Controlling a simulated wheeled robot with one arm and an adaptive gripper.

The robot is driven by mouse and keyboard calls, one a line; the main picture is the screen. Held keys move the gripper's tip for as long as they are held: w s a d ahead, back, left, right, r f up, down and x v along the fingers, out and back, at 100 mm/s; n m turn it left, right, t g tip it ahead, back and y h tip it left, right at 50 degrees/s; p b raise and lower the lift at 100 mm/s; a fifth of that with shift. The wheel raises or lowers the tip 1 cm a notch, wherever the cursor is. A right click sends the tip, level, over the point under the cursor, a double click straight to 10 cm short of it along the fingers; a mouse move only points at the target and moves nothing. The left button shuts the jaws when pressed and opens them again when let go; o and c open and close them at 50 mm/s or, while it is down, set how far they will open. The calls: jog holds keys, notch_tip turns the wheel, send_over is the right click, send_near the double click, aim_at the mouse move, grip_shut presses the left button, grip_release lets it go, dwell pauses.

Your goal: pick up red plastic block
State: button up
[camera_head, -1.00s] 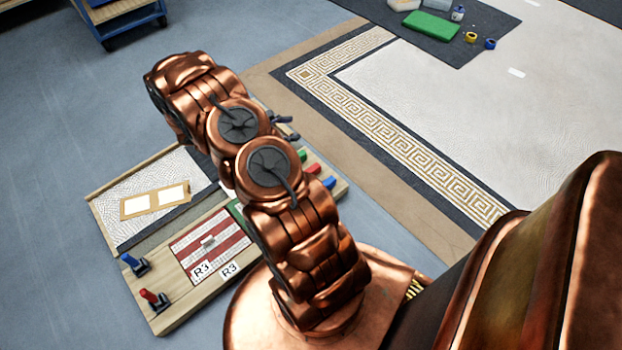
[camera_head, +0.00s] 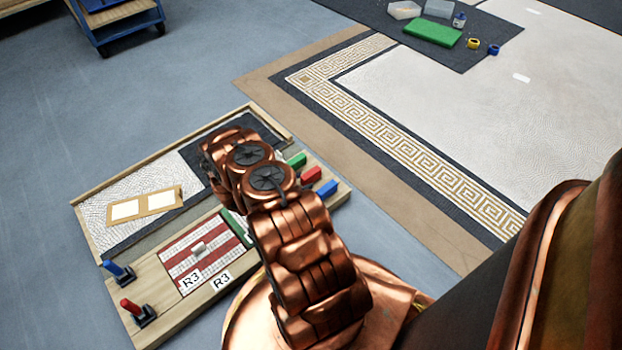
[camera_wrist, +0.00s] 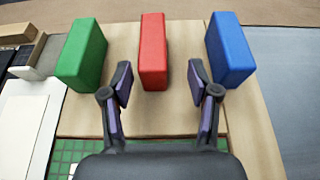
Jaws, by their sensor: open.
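The red plastic block (camera_wrist: 153,52) stands on the wooden board in the wrist view, between a green block (camera_wrist: 82,54) on its left and a blue block (camera_wrist: 230,50) on its right. My gripper (camera_wrist: 160,78) is open and empty. Its two fingers point toward the red block, one on either side of its near end, with clear gaps. In the head view the red block (camera_head: 311,175) sits at the board's right side, and my arm hides the gripper.
The wooden panel board (camera_head: 160,325) carries a red-and-white tile panel (camera_head: 190,262), R3 labels, and two clamps with blue and red handles at its left end. The green block (camera_head: 297,160) and blue block (camera_head: 327,188) stand close to the red one.

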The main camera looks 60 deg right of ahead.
aim_at(312, 175)
jog(key=shift+w+b+x, duration=0.15)
jog(key=shift+b+x, duration=0.65)
jog(key=shift+x, duration=0.85)
jog(key=shift+w+b+x, duration=0.15)
jog(key=shift+b+x, duration=0.6)
jog(key=shift+x, duration=0.95)
jog(key=shift+d+r, duration=0.15)
jog(key=shift+r, duration=0.05)
jog(key=shift+c, duration=0.4)
grip_shut()
